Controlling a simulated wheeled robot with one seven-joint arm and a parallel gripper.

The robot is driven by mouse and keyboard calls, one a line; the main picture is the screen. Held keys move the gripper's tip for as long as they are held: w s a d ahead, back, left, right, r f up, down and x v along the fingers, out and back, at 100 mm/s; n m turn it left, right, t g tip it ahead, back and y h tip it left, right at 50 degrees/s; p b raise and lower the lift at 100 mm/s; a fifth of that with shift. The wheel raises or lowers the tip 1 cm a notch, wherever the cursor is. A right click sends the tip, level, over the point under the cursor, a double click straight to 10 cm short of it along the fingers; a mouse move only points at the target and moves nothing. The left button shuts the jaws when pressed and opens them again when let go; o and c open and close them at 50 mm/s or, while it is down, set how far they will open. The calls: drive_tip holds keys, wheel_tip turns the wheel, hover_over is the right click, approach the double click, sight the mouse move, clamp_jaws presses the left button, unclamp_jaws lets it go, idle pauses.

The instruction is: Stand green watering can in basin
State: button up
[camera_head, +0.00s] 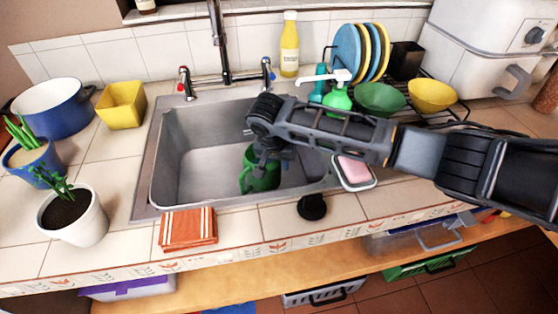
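The green watering can (263,181) is inside the grey metal sink basin (192,165), right of its middle. It looks roughly upright, with its handle side to the left. My gripper (262,160) reaches in from the right and is right at the top of the can, covering its upper part. The fingertips are dark and small here, so I cannot tell whether they are closed on the can or just around it. Whether the can's base touches the basin floor is also hard to tell.
A tap (221,45) rises behind the basin. A soap-dish sponge (355,169), black plug (312,207) and orange cloth (188,228) lie along the front and right edge. A green spray bottle (338,97) and dish rack (440,112) stand behind my arm. The basin's left side is empty.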

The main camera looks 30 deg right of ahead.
drive_tip(key=shift+o, duration=0.8)
drive_tip(key=shift+r, duration=0.2)
drive_tip(key=v, duration=1.1)
drive_tip(key=shift+s+a+r, duration=0.15)
drive_tip(key=shift+r, duration=0.2)
